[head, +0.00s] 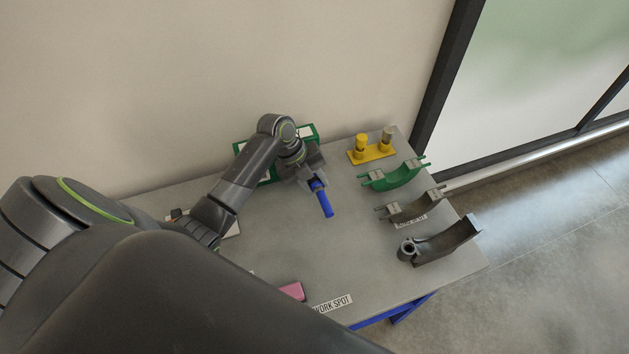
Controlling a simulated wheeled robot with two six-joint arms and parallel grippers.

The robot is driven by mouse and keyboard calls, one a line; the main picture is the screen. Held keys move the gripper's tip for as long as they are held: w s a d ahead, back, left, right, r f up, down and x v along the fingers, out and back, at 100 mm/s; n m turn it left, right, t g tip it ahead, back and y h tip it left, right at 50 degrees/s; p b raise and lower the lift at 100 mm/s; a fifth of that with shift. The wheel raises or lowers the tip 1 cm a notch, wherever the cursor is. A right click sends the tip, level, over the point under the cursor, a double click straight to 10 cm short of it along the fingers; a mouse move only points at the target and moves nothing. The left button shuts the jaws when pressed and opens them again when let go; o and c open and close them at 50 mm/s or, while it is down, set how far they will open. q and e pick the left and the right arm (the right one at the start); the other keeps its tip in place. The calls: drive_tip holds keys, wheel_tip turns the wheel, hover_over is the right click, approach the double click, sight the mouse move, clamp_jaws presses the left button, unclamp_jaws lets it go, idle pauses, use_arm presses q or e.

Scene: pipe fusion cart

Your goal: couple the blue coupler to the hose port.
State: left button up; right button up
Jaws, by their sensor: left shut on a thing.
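My left gripper (316,183) is over the middle of the grey cart top, shut on a blue cylindrical piece, the blue coupler (324,203). The coupler sticks out of the jaws toward the front of the cart, and its upper end is partly hidden by the gripper. I cannot tell its exact height above the top. A dark curved pipe piece (446,243) with a round upright open socket (406,248) lies at the right edge, apart from the coupler. I cannot tell for certain which part is the hose port. My right gripper is not in view.
A yellow base (374,153) with two posts stands at the back right. A green saddle (396,177) and a grey-brown saddle (413,208) lie in front of it. A green frame (309,131) is behind my left wrist. A pink block (292,291) is at the front.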

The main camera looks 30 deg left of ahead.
use_arm(q)
drive_tip(key=shift+w+a, duration=0.2)
drive_tip(key=shift+w, duration=0.05)
drive_tip(key=shift+w+a+b, duration=1.2)
drive_tip(key=shift+a, duration=0.15)
drive_tip(key=o, duration=1.2)
drive_tip(key=b+v, duration=0.4)
drive_tip(key=v, duration=1.3)
drive_tip(key=shift+r, duration=0.3)
drive_tip(key=shift+f, duration=0.1)
